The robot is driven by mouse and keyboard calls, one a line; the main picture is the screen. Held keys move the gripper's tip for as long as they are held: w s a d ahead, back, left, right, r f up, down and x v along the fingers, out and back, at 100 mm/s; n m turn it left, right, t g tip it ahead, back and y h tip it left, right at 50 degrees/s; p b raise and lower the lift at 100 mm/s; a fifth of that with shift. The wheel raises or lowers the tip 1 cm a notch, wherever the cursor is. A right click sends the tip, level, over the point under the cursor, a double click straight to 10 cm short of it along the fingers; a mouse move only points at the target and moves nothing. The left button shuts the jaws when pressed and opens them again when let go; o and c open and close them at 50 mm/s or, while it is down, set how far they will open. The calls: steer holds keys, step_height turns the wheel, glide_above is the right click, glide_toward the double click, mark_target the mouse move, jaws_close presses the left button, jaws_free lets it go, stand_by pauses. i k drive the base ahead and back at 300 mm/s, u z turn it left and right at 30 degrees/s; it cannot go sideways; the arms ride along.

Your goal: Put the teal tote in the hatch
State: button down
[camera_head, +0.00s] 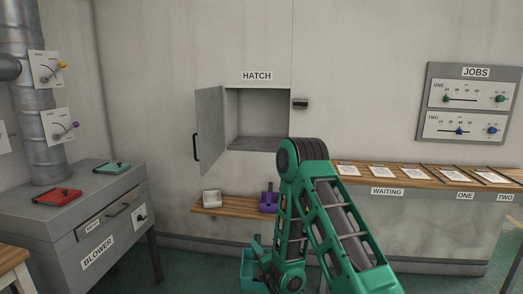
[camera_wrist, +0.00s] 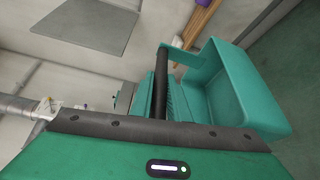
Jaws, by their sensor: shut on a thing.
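The teal tote (camera_head: 248,272) is low in the head view, partly hidden behind my green arm. In the wrist view the tote (camera_wrist: 245,85) is an open-topped teal bin, tilted in the picture. My gripper (camera_wrist: 160,85) is shut on the tote at its near side; the exact contact is hard to make out. The hatch (camera_head: 262,112) is an open, empty-looking recess in the wall, above and behind my arm. Its grey door (camera_head: 210,128) stands swung open to the left.
A wooden shelf (camera_head: 236,208) below the hatch holds a white container (camera_head: 212,198) and a purple one (camera_head: 268,200). The blower cabinet (camera_head: 60,222) stands at left. A counter with cards (camera_head: 420,185) runs along the right. A small dark fixture (camera_head: 300,104) is right of the hatch.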

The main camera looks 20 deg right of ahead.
mark_target(260, 142)
steer(key=z, duration=0.55)
steer(key=i, duration=0.9)
steer(key=u, duration=0.05)
